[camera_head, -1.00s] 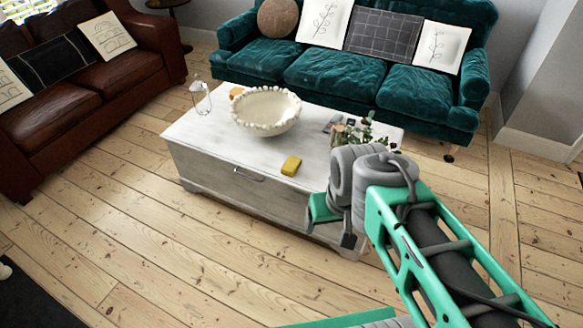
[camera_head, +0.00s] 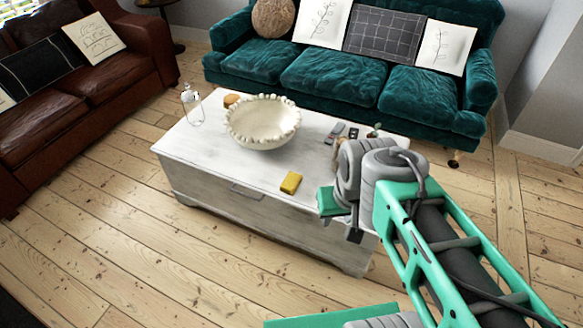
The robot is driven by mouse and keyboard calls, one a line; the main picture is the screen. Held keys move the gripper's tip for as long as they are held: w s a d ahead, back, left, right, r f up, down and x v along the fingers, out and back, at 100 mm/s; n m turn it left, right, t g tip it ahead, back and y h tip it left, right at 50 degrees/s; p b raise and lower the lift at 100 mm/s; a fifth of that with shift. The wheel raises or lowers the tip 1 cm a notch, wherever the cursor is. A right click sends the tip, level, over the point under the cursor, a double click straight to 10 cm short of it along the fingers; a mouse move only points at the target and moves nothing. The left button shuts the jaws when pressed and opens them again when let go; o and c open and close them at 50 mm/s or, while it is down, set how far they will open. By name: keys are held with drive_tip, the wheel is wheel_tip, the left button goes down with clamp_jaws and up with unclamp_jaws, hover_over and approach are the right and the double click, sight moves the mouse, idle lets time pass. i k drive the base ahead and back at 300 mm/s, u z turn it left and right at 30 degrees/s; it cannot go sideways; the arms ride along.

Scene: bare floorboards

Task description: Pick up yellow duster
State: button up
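The yellow duster (camera_head: 290,182) is a small yellow block lying on the white coffee table (camera_head: 215,150), close to its front edge. My gripper (camera_head: 340,218) is to the right of the duster, in front of the table's right end, and apart from the duster. One green finger and a dark finger part show. The rest of the gripper is hidden behind my wrist, so its opening is hard to judge. Nothing shows held in it.
A cream bowl (camera_head: 263,121) with a beaded rim stands behind the duster. A glass bottle (camera_head: 192,104), an orange-yellow item (camera_head: 231,100) and small dark items (camera_head: 340,132) are also on the table. A teal sofa (camera_head: 335,72) stands behind, a brown sofa (camera_head: 90,70) left. Floor in front is clear.

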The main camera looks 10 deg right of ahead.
sight(289, 186)
drive_tip(key=u, duration=0.05)
drive_tip(key=i, duration=0.85)
drive_tip(key=u, duration=2.2)
